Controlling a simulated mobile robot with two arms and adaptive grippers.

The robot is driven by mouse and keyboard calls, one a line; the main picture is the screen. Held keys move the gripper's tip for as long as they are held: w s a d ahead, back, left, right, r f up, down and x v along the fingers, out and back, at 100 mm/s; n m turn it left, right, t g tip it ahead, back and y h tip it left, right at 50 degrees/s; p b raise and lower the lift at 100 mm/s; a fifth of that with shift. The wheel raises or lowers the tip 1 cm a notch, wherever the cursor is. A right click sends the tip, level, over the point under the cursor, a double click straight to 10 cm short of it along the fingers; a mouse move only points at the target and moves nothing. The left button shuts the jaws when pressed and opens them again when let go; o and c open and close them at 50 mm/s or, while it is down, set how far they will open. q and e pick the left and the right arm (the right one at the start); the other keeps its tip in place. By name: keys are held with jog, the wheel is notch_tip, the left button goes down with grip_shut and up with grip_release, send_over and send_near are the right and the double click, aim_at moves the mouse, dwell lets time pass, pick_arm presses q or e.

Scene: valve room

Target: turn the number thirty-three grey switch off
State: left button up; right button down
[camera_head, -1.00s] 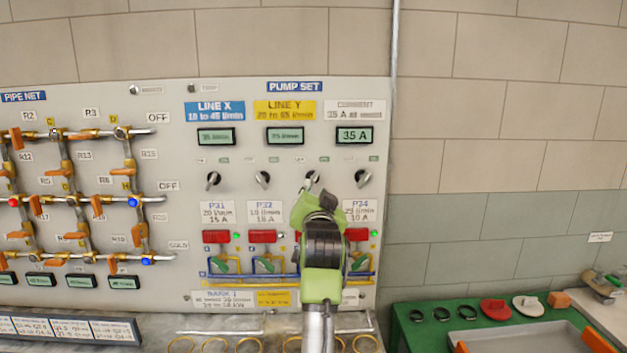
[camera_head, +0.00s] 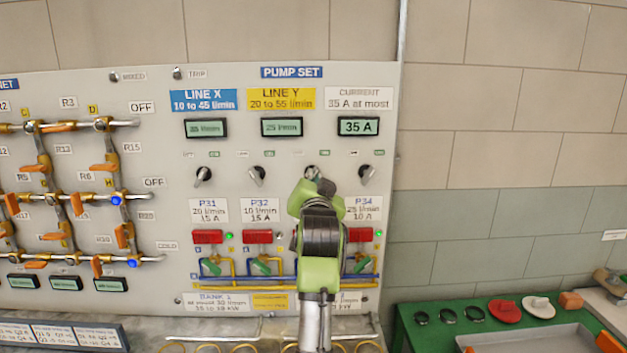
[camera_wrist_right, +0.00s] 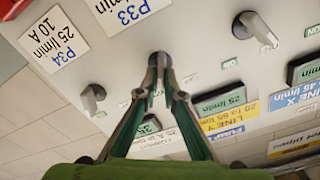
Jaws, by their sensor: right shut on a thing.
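The grey switch of P33 (camera_head: 311,171) is the third knob in the row on the pump set panel. My right gripper (camera_head: 313,182) is at it, its fingers shut on the knob. In the right wrist view the fingertips (camera_wrist_right: 160,62) meet around the knob, beside the P33 label (camera_wrist_right: 122,10). My gripper and arm hide that label, its lamp and its red part in the head view. The knob's exact angle is mostly hidden. The current display (camera_head: 358,126) reads 35 A. My left gripper is not in view.
Neighbouring grey switches P32 (camera_head: 257,175) and P34 (camera_head: 365,172) stand close on either side. Lamps at P31 (camera_head: 229,236) and P34 (camera_head: 378,233) are green. A green table (camera_head: 407,324) with discs and a tray stands at lower right.

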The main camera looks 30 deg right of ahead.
pick_arm(q)
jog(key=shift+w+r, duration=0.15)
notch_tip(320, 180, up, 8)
jog(key=p, duration=0.7)
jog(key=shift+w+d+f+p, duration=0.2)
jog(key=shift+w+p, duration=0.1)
jog(key=shift+p, duration=0.1)
pick_arm(e)
jog(key=shift+w+a+r+n, duration=0.1)
jog(key=shift+r+n, duration=0.05)
jog(key=shift+n, duration=2.8)
jog(key=shift+r+n, duration=0.1)
jog(key=shift+n, duration=2.85)
